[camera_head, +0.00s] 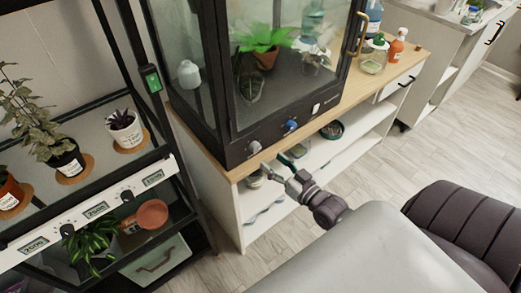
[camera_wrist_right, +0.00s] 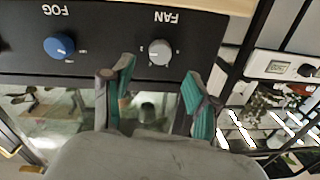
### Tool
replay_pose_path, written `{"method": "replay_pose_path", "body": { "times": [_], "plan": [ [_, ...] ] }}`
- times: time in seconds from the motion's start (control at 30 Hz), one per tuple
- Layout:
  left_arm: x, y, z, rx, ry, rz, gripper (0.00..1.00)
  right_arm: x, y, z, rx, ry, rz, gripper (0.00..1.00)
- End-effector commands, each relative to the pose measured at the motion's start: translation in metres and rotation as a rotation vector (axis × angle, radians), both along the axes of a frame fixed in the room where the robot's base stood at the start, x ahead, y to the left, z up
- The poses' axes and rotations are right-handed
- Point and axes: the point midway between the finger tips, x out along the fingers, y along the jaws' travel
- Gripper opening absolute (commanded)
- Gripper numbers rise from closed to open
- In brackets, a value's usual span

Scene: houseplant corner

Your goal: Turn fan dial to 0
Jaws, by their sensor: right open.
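The grey fan dial (camera_head: 254,147) sits on the dark lower front panel of the glass cabinet (camera_head: 240,150). In the right wrist view the fan dial (camera_wrist_right: 159,50) appears under the upside-down label FAN, with a pale mark at its lower-left edge; the scale marks are too small to read. My right gripper (camera_head: 270,172) is in front of and below the dial. In the wrist view my right gripper (camera_wrist_right: 157,72) has its two teal-padded fingers apart, with the dial just beyond the gap between them and nothing held. My left gripper is not in view.
A blue fog dial (camera_head: 291,126) is on the same panel, right of the fan dial. The cabinet stands on a wooden-topped shelf unit (camera_head: 385,82). A black plant rack (camera_head: 182,165) stands close on the left. Bottles and a jar (camera_head: 374,56) stand at the right.

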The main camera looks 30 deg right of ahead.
Motion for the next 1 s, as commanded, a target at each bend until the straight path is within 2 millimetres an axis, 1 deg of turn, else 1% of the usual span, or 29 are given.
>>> {"method": "replay_pose_path", "body": {
  "times": [0.03, 0.1, 0.2, 0.3, 0.5, 0.73, 0.77, 1.0],
  "plan": [
    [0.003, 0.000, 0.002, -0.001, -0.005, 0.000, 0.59, 0.012, 0.001, 0.002, 0.000, -0.004, -0.001, 0.59],
    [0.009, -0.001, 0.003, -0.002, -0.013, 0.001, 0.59, 0.025, 0.003, 0.001, 0.001, -0.003, -0.001, 0.59],
    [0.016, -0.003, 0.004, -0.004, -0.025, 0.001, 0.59, 0.041, 0.005, 0.001, 0.001, -0.001, 0.000, 0.59],
    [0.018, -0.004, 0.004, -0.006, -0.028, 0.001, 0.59, 0.053, 0.006, 0.000, 0.000, -0.001, -0.001, 0.59],
    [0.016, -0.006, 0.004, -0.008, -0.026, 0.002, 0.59, 0.063, 0.008, 0.000, 0.000, 0.001, 0.000, 0.59],
    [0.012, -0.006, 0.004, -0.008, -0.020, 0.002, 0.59, 0.063, 0.008, -0.001, 0.000, 0.002, 0.000, 0.59],
    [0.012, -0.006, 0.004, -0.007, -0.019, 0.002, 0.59, 0.063, 0.008, -0.001, 0.000, 0.002, 0.000, 0.56],
    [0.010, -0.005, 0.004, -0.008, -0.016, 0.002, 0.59, 0.063, 0.008, -0.001, 0.000, 0.002, -0.001, 0.15]
  ]
}}
